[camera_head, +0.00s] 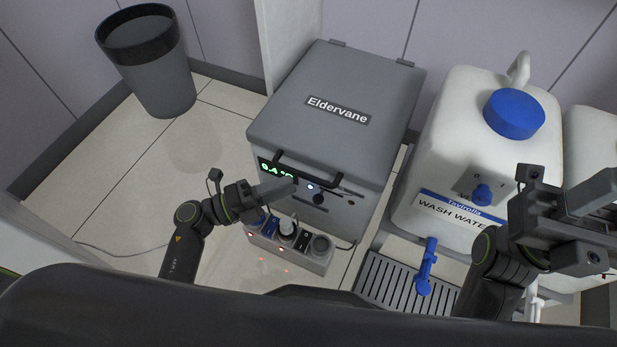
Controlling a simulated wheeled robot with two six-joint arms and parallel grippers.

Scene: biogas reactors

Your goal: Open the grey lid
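The grey lid (370,82) is the flat top of a grey box labelled "Eldervane", and it is shut. A dark bar handle (310,174) runs along its front edge, above a green display and a blue-lit button. My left gripper (284,186) is at the box's front, close to the left part of the handle. Its fingers overlap in this view, so I cannot tell whether they are apart or touch the handle. My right gripper (588,212) is at the right edge, away from the lid, partly cut off, with its finger gap unclear.
A power strip (318,262) with plugs lies on the floor before the box. A white wash water canister (455,125) with a blue cap stands to the right, above a drain grate (385,284). A grey bin (160,82) stands back left. Floor between bin and box is clear.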

